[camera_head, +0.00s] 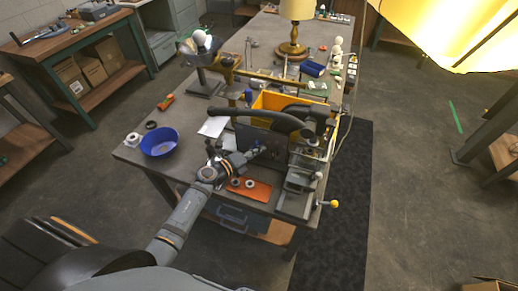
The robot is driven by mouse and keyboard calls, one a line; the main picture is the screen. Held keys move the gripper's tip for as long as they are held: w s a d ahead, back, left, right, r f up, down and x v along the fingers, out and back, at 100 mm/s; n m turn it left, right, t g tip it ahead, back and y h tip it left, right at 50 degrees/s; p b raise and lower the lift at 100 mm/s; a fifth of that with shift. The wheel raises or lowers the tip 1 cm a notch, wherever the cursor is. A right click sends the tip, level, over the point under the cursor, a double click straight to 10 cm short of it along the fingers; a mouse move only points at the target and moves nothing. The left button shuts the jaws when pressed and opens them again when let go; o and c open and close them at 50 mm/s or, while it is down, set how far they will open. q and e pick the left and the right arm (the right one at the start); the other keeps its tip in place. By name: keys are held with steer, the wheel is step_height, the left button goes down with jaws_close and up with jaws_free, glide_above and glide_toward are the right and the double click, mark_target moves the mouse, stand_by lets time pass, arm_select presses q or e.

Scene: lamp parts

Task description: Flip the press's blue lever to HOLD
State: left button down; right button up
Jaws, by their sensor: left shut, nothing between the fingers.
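My left gripper (256,149) reaches in from the lower left and is shut and empty. It is above the front of the workbench (140,157), close against a dark grey panel and a black curved bar. A grey metal device (298,188), which may be the press, stands to its right at the bench's front right corner. A yellow knob (334,204) sticks out from this device. A small blue piece (248,95) shows behind the black bar; I cannot tell if it is the lever. The lever's setting cannot be read. My right gripper is not in view.
A blue bowl (160,142) stands at the bench's front left, and an orange tray (250,188) lies below my left gripper. A yellow bin (285,103) and a lamp with a cream shade (296,10) stand farther back. A bright yellow shade (450,30) fills the upper right.

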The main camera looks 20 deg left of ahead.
arm_select(q)
steer(key=shift+w, duration=0.1)
stand_by(0.3)
steer(key=shift+a+n+b, duration=0.1)
steer(key=shift+n+b, duration=0.2)
steer(key=shift+b, duration=0.05)
